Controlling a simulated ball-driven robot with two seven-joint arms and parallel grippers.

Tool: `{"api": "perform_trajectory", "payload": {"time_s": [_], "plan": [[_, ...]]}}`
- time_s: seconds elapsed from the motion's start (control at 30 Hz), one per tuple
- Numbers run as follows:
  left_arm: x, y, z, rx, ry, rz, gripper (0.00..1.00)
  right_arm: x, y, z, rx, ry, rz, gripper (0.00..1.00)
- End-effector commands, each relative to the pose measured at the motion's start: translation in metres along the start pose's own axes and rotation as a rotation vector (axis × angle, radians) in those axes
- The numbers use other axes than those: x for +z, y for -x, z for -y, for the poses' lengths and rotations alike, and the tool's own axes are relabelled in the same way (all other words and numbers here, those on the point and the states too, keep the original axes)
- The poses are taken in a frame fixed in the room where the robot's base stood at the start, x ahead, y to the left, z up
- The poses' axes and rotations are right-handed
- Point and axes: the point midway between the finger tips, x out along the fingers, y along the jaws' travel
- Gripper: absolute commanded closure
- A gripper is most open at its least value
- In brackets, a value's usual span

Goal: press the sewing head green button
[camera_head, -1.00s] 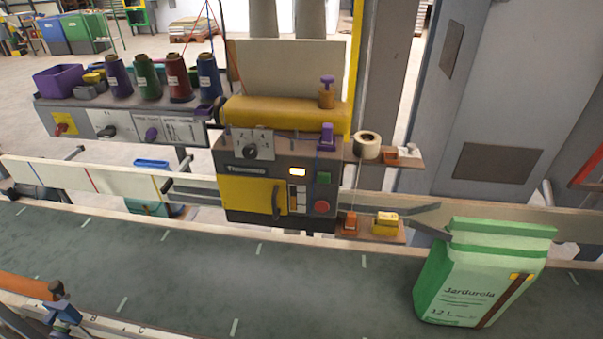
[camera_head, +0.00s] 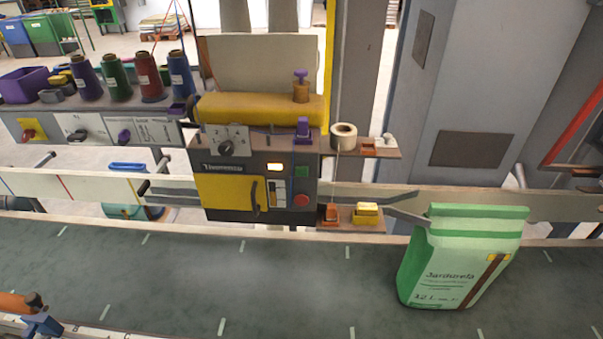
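The sewing head (camera_head: 230,185) is a dark box with a yellow door, mounted behind the conveyor, in the middle of the head view. Nothing covers the green button. Neither of my grippers is in the head view.
A green and white sack (camera_head: 455,260) stands on the dark conveyor (camera_head: 200,280) at the right. Small shelves (camera_head: 368,222) with orange and yellow items stick out right of the head. Thread cones (camera_head: 149,78) stand on a grey unit at the left. The middle of the conveyor is clear.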

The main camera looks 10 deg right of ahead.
Motion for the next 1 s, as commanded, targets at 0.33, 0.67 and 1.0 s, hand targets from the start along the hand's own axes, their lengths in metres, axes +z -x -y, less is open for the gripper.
{"api": "perform_trajectory", "payload": {"time_s": [0.33,0.67,1.0], "plan": [[0.0000,0.0000,0.0001,0.000,0.000,0.000,1.00,0.0002,0.0000,0.0001,0.000,0.000,0.000,1.00],[0.0000,0.0000,0.0002,0.000,0.000,0.000,1.00,0.0003,0.0000,0.0000,0.000,0.000,0.001,1.00],[0.0000,0.0000,0.0002,0.000,0.000,0.000,1.00,0.0003,0.0000,-0.0001,0.000,0.000,0.001,1.00]]}}
